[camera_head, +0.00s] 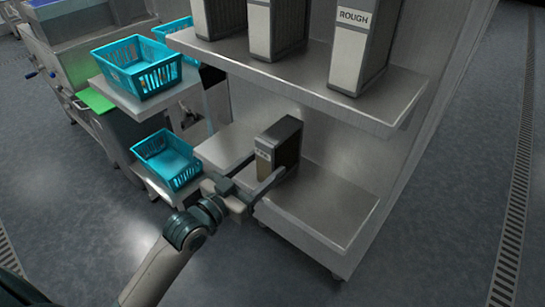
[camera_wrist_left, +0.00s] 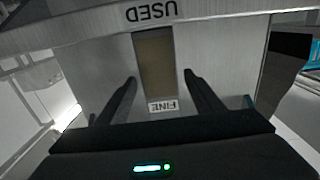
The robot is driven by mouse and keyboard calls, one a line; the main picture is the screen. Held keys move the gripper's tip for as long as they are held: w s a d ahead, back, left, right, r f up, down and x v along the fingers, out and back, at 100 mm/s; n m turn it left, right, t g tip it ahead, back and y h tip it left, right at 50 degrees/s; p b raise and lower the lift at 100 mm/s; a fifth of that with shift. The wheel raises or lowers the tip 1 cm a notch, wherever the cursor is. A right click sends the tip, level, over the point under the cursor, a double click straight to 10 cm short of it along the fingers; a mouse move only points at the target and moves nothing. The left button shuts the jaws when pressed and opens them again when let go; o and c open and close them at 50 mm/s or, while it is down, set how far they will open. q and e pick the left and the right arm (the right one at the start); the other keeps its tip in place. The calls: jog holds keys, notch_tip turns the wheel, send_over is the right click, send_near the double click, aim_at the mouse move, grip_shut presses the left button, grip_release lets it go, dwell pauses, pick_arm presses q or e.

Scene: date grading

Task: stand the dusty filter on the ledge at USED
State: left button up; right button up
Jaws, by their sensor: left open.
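The dusty filter (camera_head: 283,141) is a dark grey-framed box with a brownish face and a small label. It stands upright on the lower ledge (camera_head: 325,205) of the shelf unit. In the left wrist view, which is upside down, the filter (camera_wrist_left: 156,62) carries a FINE label, and the ledge edge (camera_wrist_left: 215,15) reads USED. My left gripper (camera_head: 264,166) is open at the filter's front. Its fingers (camera_wrist_left: 160,77) lie on either side of the filter with visible gaps, and I see no grip on it. My right gripper is not in view.
The upper shelf (camera_head: 300,84) overhangs the lower ledge and bears several pale-faced filters, one labelled ROUGH (camera_head: 354,50). Blue baskets (camera_head: 140,72) stand on a stepped stand at left, one lower down (camera_head: 166,158). The lower ledge is clear on both sides of the filter.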

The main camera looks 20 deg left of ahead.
pick_arm(q)
jog(key=shift+v, duration=1.1)
